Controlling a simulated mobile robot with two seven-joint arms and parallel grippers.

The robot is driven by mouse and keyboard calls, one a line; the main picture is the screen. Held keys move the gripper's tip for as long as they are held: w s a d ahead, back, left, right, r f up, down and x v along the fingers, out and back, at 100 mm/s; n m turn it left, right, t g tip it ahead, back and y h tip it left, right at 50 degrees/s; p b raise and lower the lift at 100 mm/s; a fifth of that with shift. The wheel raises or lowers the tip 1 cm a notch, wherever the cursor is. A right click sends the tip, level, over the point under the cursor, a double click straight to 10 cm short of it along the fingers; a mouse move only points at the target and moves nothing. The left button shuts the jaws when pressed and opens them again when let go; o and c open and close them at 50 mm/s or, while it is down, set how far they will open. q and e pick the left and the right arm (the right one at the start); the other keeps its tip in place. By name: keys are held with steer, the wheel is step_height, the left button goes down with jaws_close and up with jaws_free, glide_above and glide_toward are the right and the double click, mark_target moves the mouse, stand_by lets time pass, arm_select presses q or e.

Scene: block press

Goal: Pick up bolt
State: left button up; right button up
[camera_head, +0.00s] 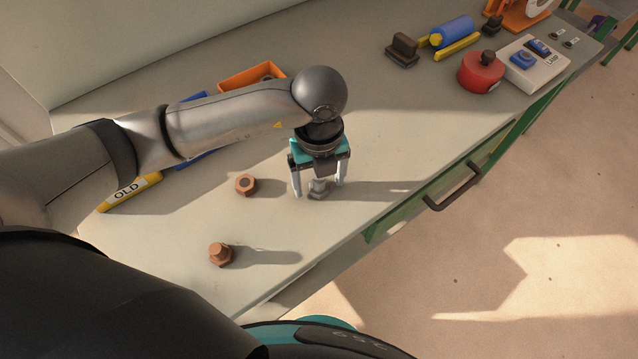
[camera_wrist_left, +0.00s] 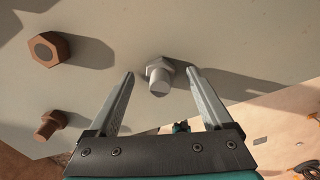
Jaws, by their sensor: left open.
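A grey metal bolt (camera_head: 318,188) stands on the workbench (camera_head: 400,140), directly below and between the fingers of my left gripper (camera_head: 318,190). In the left wrist view the bolt (camera_wrist_left: 159,75) shows between the two open fingers (camera_wrist_left: 163,85), with visible gaps on both sides. It is not gripped. Two copper-coloured pieces stand nearby: a nut-like one (camera_head: 245,184) to the left, and a bolt-like one (camera_head: 221,254) nearer the front. Both also show at the left of the wrist view. My right gripper is not in view.
A red round object (camera_head: 481,72), a button box (camera_head: 533,66) and a blue cylinder (camera_head: 455,31) stand at the far right. The bench front has a drawer handle (camera_head: 455,187).

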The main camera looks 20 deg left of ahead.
arm_select(q)
steer(key=shift+f, duration=0.2)
jaws_close()
stand_by(0.6)
